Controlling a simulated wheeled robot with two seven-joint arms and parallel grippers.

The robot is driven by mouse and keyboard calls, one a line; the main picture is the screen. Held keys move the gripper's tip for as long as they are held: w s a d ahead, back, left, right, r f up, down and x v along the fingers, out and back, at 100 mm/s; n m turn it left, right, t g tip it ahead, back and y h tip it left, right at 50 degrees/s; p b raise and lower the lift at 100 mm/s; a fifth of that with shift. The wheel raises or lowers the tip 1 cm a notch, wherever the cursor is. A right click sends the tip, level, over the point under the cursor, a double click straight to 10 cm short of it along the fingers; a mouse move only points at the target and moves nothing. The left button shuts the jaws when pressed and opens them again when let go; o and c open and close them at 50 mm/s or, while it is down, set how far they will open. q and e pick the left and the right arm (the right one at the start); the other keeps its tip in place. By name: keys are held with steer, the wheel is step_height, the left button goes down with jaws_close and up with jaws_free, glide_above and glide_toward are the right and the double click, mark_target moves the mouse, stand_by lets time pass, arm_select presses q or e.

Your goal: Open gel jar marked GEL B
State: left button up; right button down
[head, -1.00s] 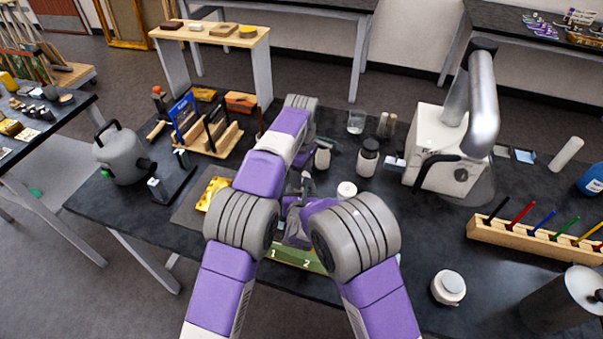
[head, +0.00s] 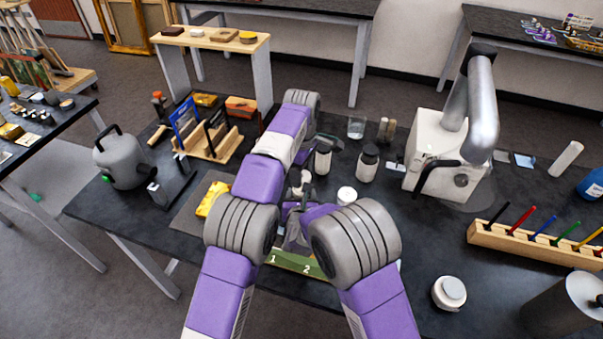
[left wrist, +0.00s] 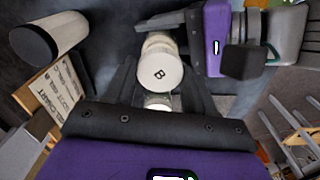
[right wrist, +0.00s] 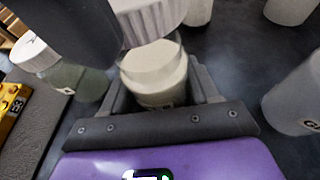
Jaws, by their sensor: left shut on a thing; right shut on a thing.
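A white ribbed lid marked B shows in the left wrist view (left wrist: 158,72). My left gripper (left wrist: 160,95) is shut on this lid. In the right wrist view the lid (right wrist: 150,22) is above the jar and a little tilted. My right gripper (right wrist: 155,92) is shut around the pale-filled clear jar (right wrist: 153,75), whose glass rim shows under the lid, apparently with a gap. In the head view my left gripper (head: 306,182) is just beyond my right gripper, which is mostly hidden by my arm. The jar is largely hidden there.
Close by stand a white-capped jar (right wrist: 38,55) on the left and another jar (right wrist: 298,100) on the right. Dark-labelled bottles (head: 367,163) stand behind. A yellow block (head: 212,199) lies left, a green numbered strip (head: 296,263) in front. The bench right of my arms has free room.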

arm_select(q)
steer(key=shift+r, duration=1.6)
arm_select(e)
steer(key=shift+c, duration=0.9)
jaws_free()
steer(key=shift+s, duration=0.1)
